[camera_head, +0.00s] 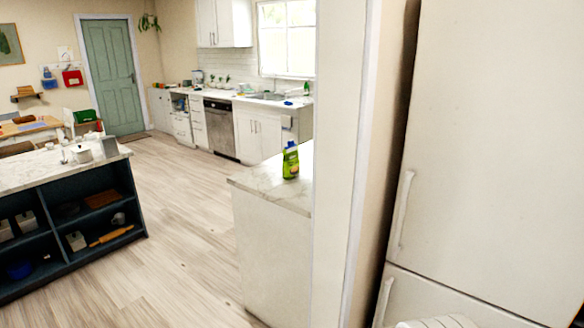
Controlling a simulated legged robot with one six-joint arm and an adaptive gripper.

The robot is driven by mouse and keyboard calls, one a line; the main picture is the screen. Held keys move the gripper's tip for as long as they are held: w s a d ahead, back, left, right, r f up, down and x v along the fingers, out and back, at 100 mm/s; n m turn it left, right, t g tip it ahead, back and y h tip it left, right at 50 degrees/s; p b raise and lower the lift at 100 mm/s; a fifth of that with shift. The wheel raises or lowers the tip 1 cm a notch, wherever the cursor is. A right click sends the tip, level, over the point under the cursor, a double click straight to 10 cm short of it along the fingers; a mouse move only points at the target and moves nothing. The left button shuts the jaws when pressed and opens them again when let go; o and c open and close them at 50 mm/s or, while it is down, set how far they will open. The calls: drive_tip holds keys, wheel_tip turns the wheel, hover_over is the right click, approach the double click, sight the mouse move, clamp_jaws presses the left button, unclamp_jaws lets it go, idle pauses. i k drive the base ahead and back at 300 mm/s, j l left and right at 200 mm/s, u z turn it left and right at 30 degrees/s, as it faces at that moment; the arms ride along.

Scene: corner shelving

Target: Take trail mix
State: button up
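I cannot make out a trail mix package for certain in this view. My gripper is not in view. A white rounded shape at the bottom edge, in front of the fridge, may be part of my own arm.
A large white fridge (490,150) fills the right side, with a wall end (338,160) beside it. A dark blue island with open shelves (75,215) stands at left. Open wooden floor (185,215) lies between. Sink counters and a green door (113,78) are behind.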

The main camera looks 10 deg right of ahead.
sight(291, 165)
drive_tip(key=i+j+z, duration=0.25)
drive_tip(key=i+j, duration=0.15)
drive_tip(key=i+j+z, duration=0.25)
drive_tip(key=j, duration=0.25)
drive_tip(key=i+j+z, duration=0.3)
drive_tip(key=j, duration=0.25)
drive_tip(key=i+j+z, duration=0.25)
drive_tip(key=j, duration=0.4)
drive_tip(key=i+j+z, duration=0.25)
drive_tip(key=j, duration=0.4)
drive_tip(key=i+j+z, duration=0.25)
drive_tip(key=j, duration=0.45)
drive_tip(key=j+z, duration=0.3)
drive_tip(key=j, duration=0.4)
drive_tip(key=j+z, duration=0.25)
drive_tip(key=j, duration=0.5)
